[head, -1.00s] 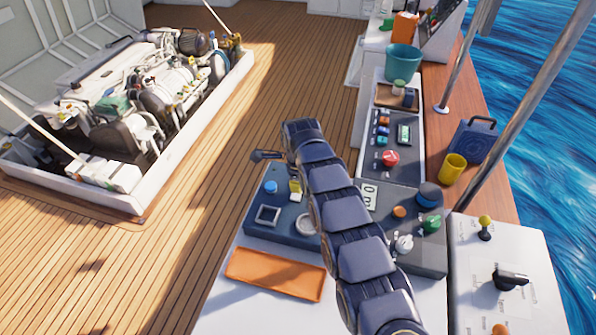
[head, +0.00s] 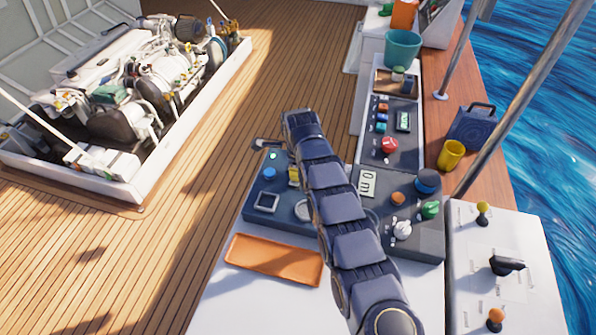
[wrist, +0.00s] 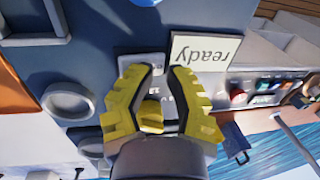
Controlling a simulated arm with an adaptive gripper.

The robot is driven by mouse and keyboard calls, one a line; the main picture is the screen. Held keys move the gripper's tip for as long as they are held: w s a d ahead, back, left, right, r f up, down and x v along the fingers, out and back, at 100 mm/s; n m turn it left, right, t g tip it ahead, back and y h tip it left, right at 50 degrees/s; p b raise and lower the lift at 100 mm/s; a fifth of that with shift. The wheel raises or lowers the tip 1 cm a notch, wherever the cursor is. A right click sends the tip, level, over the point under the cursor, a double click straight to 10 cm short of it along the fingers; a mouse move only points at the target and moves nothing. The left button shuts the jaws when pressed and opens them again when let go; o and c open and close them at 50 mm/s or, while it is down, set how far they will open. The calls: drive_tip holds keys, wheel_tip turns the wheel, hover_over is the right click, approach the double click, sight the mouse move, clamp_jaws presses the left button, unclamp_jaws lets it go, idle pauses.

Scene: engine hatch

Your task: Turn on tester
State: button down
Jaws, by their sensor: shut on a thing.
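The dark blue-grey tester panel (head: 252,212) lies on the white bench in front of me, partly hidden by my arm. It bears a blue knob, a square frame and a round ring. A small pale green light (head: 273,155) shows at its far edge. In the wrist view, a white display (wrist: 200,50) reads "ready" upside down, close to my fingers. My gripper (wrist: 160,88) has its yellow fingers closed around a small yellow piece (wrist: 150,114), seemingly a switch on the panel. Its exact position is partly hidden. In the head view, my arm mostly covers the gripper.
An orange tray (head: 275,260) lies in front of the panel. To the right, a grey panel (head: 420,244) carries several knobs and a "0 m" display. Another panel with a red knob (head: 389,145) lies beyond. The open engine hatch (head: 130,95) is at the left.

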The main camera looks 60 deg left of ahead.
drive_tip(key=shift+s+d+f, duration=0.25)
drive_tip(key=shift+d+f, duration=0.05)
drive_tip(key=shift+f, duration=0.35)
drive_tip(key=shift+s+d, duration=0.1)
drive_tip(key=shift+s, duration=0.05)
drive_tip(key=shift+s+d, duration=0.5)
wheel_tip(320, 180, up, 15)
idle(0.5)
